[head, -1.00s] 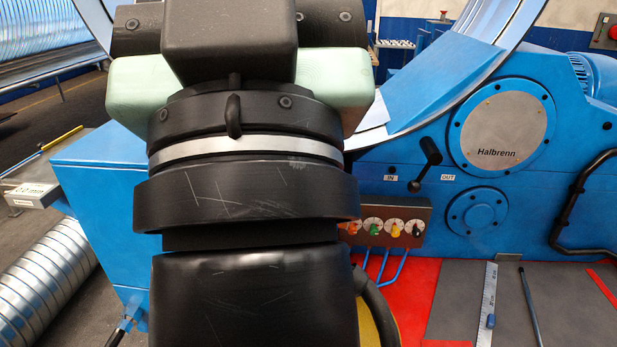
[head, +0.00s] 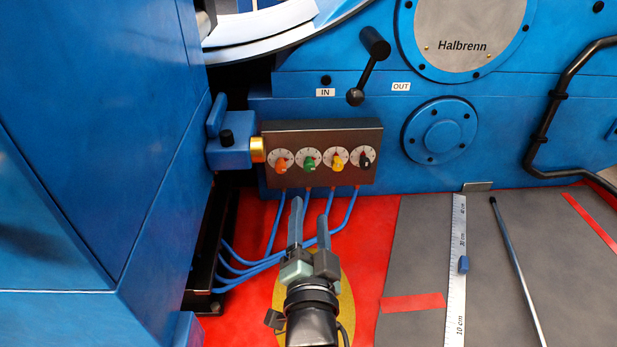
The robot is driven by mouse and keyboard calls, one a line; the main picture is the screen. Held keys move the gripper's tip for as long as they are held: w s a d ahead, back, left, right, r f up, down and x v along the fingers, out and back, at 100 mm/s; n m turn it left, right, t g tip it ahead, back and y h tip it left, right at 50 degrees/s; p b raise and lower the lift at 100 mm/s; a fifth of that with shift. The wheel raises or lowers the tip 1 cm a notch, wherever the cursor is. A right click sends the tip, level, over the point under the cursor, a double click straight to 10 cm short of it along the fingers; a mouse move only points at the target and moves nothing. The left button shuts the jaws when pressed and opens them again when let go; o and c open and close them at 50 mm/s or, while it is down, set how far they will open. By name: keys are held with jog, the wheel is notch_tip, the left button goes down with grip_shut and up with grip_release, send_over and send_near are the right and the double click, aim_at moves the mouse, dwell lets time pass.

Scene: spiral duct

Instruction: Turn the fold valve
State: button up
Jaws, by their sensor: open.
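A dark valve box (head: 320,136) is fixed to the front of the blue machine. It carries a row of knobs on round white dials: an orange knob (head: 282,163), a green knob (head: 309,163), a yellow knob (head: 337,161) and a black knob (head: 365,159). No readable label tells which one is the fold valve. My gripper (head: 310,218) is below and in front of the box, fingers pointing up toward it. It is open and empty, with a gap between the fingers. The fingertips appear just below the green and yellow knobs; the depth between is unclear.
Several blue hoses (head: 270,240) run down from the box on the left. A black lever (head: 368,67) between IN and OUT labels is above the box. A blue block with brass fitting (head: 232,150) is left. A ruler (head: 459,270) and rod (head: 517,270) lie right.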

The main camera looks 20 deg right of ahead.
aim_at(309, 169)
jog(key=x, duration=1.2)
jog(key=shift+w+d+r, duration=0.1)
jog(key=shift+r, duration=0.1)
grip_shut()
